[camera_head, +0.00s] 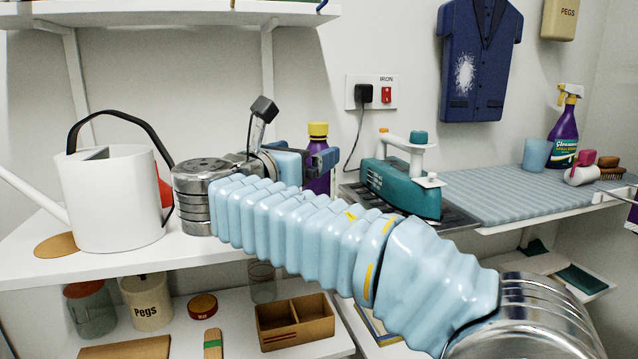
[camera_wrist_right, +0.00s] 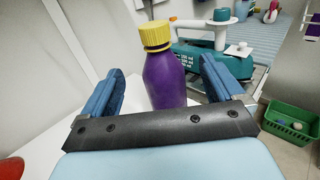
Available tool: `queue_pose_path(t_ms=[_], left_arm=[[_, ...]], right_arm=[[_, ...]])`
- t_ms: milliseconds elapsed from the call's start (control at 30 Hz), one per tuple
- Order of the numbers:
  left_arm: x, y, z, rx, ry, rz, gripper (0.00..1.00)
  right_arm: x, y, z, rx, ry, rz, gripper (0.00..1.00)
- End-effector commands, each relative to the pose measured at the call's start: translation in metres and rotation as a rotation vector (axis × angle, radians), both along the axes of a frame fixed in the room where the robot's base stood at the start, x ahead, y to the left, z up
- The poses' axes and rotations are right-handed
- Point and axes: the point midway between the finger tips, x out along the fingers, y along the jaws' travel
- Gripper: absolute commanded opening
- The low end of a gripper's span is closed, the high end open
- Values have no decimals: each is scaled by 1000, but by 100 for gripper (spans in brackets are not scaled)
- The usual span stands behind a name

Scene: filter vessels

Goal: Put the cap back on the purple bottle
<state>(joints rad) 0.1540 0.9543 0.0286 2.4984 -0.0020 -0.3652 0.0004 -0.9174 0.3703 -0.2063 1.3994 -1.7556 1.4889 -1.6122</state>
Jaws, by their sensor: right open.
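The purple bottle (camera_head: 318,181) stands upright on the white shelf, partly hidden by my right gripper in the head view. It also shows in the right wrist view (camera_wrist_right: 166,82). A yellow cap (camera_head: 318,129) sits on top of its neck, also seen clearly in the right wrist view (camera_wrist_right: 155,36). I cannot tell whether it is screwed tight. My right gripper (camera_wrist_right: 162,76) is open, with a blue finger on each side of the bottle in the wrist view. I see no clear contact between fingers and bottle. My left gripper is not in view.
A white watering can (camera_head: 110,200) stands left on the shelf. A teal iron (camera_head: 400,185) rests to the right of the bottle, beside the ironing board (camera_head: 480,195). A purple spray bottle (camera_head: 563,138) stands further right. A wooden box (camera_head: 295,322) sits on the lower shelf.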

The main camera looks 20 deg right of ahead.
Motion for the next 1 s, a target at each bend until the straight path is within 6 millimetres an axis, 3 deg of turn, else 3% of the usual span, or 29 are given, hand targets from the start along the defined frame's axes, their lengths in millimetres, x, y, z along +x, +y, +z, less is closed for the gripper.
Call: queue_pose_path(t_ms=[33,233,433,833,1000], left_arm=[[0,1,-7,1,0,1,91],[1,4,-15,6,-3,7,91],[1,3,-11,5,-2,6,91],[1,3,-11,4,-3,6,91],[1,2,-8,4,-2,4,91]], right_arm=[[0,0,-15,-2,2,-1,94],[0,-1,-56,-1,3,0,94],[17,-16,-52,1,0,-1,94],[21,-20,-51,1,1,-1,94],[38,-37,-51,0,0,-3,94]])
